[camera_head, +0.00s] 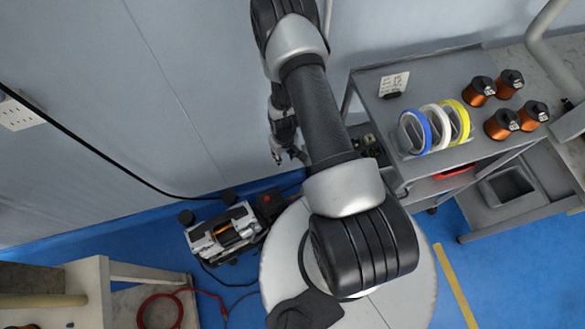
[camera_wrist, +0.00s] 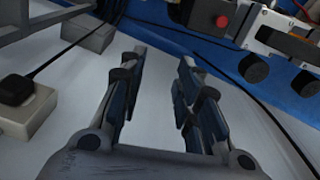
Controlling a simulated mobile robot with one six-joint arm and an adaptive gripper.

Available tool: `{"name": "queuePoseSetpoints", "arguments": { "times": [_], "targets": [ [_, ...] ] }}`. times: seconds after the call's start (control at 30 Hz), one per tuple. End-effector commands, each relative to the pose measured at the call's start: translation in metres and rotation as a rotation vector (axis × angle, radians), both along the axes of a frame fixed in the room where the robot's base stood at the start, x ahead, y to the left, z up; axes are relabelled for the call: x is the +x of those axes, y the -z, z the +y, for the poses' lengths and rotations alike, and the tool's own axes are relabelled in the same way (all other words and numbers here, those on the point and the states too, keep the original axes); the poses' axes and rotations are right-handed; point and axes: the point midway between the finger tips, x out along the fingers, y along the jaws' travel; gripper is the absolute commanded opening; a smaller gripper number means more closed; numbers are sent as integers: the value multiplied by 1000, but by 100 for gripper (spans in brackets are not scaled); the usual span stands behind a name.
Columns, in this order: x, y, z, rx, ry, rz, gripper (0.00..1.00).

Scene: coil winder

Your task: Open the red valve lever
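I cannot make out a red valve lever in either view. My gripper (camera_wrist: 162,62) is open and empty in the wrist view, its two dark fingers apart with pale floor or wall surface between them. In the head view my gripper (camera_head: 288,157) hangs left of my arm, partly hidden by it, in front of the grey-blue wall. A small box with a red button (camera_wrist: 222,20) is beyond the fingers at the top of the wrist view. The same box (camera_head: 268,201) seems to show beside the machine in the head view.
A coil-winding machine (camera_head: 222,233) stands on the blue floor. A grey cart (camera_head: 368,85) carries tape rolls (camera_head: 434,128) and several copper spools. A red hose (camera_head: 160,297) lies at the lower left near a pale table (camera_head: 96,275). Black cables (camera_head: 120,178) run along the wall.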

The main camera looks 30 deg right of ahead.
Motion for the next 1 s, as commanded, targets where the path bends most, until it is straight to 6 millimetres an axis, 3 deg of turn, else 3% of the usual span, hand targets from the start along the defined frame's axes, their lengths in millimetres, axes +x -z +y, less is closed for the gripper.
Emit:
{"name": "queuePoseSetpoints", "arguments": {
  "times": [0.03,0.1,0.2,0.33,0.57,1.0],
  "targets": [
    [-20,27,2,8,3,24,31],
    [-40,56,4,13,6,35,31],
    [-63,87,7,20,8,48,31],
    [-81,108,11,25,10,55,31],
    [-87,135,12,27,10,57,31],
    [-87,231,14,26,9,58,31]
  ]
}}
